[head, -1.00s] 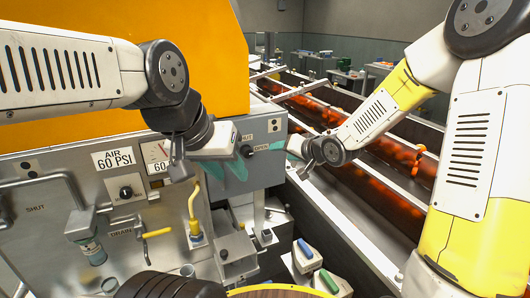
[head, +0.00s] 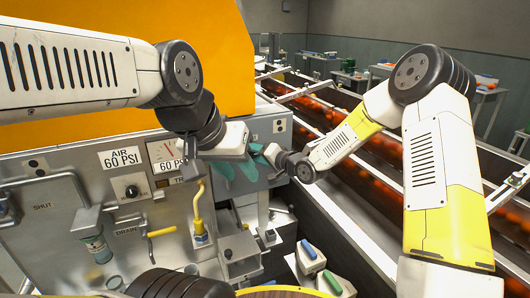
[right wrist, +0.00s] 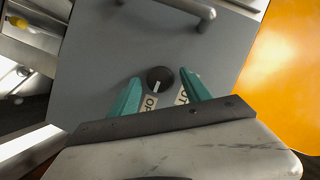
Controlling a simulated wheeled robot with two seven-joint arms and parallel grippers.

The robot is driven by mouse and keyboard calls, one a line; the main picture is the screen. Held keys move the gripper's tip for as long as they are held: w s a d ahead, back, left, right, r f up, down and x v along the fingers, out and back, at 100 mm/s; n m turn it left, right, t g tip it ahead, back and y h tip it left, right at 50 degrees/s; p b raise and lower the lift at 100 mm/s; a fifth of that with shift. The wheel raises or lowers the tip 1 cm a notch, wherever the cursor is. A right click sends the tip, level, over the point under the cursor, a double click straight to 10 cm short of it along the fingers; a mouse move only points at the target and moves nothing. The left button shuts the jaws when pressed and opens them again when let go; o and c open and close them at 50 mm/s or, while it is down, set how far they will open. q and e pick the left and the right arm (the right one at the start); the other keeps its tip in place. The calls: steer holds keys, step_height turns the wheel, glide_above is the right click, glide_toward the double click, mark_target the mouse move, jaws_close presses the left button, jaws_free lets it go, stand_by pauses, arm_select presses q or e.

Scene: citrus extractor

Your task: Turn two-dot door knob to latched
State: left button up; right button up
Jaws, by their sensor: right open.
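A dark round knob (right wrist: 160,79) with a white pointer mark is on a grey door panel (right wrist: 110,45). In the right wrist view its mark points down and slightly left, toward partly hidden labels reading "OP". My right gripper (right wrist: 159,76) is open, its teal fingertips on either side of the knob; I cannot tell whether they touch it. In the head view my right gripper (head: 258,149) reaches the panel from the right and the knob is hidden. A small plate with dots (head: 279,126) is on that panel. My left gripper (head: 237,170) is open, in front of the panel.
A bar handle (right wrist: 190,10) crosses the panel's top in the wrist view. A conveyor with oranges (head: 375,170) runs at the right.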

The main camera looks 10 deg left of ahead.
steer(key=shift+w+a, duration=0.1)
steer(key=shift+a, duration=0.05)
jaws_close()
stand_by(0.4)
steer(key=n+h, duration=0.1)
steer(key=n, duration=0.1)
steer(key=n+t+h, duration=0.1)
steer(key=n, duration=0.1)
steer(key=n+h, duration=0.2)
steer(key=shift+s+a+r+n, duration=0.2)
steer(key=shift+a+n, duration=0.05)
steer(key=shift+n, duration=0.05)
steer(key=n+t+h, duration=0.1)
steer(key=n, duration=0.2)
steer(key=shift+s+a+h, duration=0.1)
steer(key=shift+a+h, duration=0.05)
steer(key=shift+h, duration=0.25)
steer(key=shift+f+n+t+h, duration=0.1)
steer(key=shift+n+t+h, duration=0.75)
steer(key=shift+n, duration=0.55)
